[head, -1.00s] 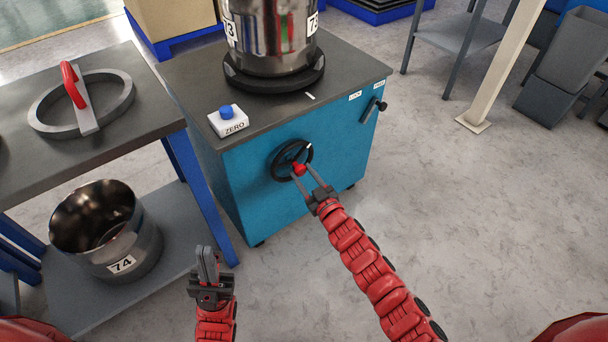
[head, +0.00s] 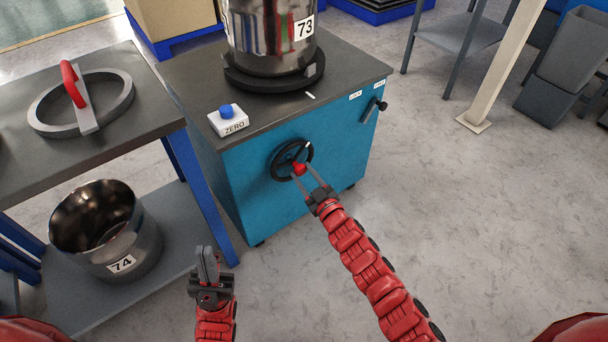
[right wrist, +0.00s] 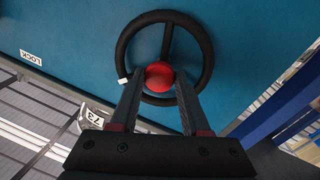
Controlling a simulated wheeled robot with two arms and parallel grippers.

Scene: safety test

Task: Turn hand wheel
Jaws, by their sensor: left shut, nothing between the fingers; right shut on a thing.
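The black hand wheel (head: 283,165) with a white mark on its rim is on the front of the blue cabinet (head: 235,195). Its red knob (head: 299,168) is at the lower right of the wheel in the head view. My right gripper (head: 307,180) is shut on this knob. In the right wrist view the knob (right wrist: 159,76) sits between the fingertips (right wrist: 160,92), inside the wheel rim (right wrist: 204,50). My left gripper (head: 207,252) is shut and empty, in front of the cabinet. A metal drum labelled 73 (head: 268,40) stands on a black turntable (head: 265,83) on the cabinet top.
A white box marked ZERO with a blue button (head: 228,120) sits on the cabinet's near left corner. A lever (head: 377,104) is at the right side. A table (head: 60,168) with a ring and a pot labelled 74 (head: 122,262) stands left.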

